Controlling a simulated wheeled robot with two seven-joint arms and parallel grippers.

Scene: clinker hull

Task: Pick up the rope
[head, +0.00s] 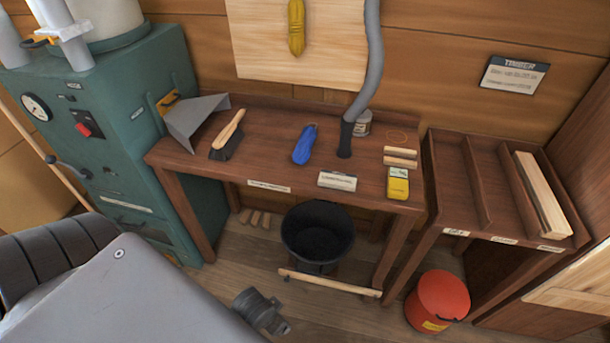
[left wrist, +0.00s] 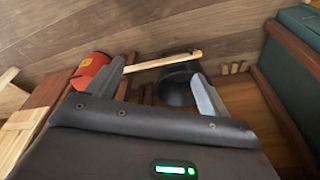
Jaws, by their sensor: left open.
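Two bundles look like coiled rope or cord. A blue bundle (head: 304,145) lies on the brown bench, left of the grey hose's lower end. A yellow bundle (head: 296,27) hangs upright on the pale wall board. I cannot tell from the pictures which one the task means. In the left wrist view my left gripper (left wrist: 162,85) is open, its two fingers wide apart with nothing held. Neither bundle shows in that view. My left arm fills the lower left of the head view, and my left gripper's fingers are not clearly visible there. My right gripper is not in view.
The bench (head: 262,171) also bears a brush (head: 228,136), a dustpan (head: 192,120), the hose (head: 371,70), a label block (head: 337,181) and a yellow box (head: 398,184). A black bucket (head: 318,232) stands below. A green machine (head: 130,130) is left; a red bucket (head: 438,298) is right.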

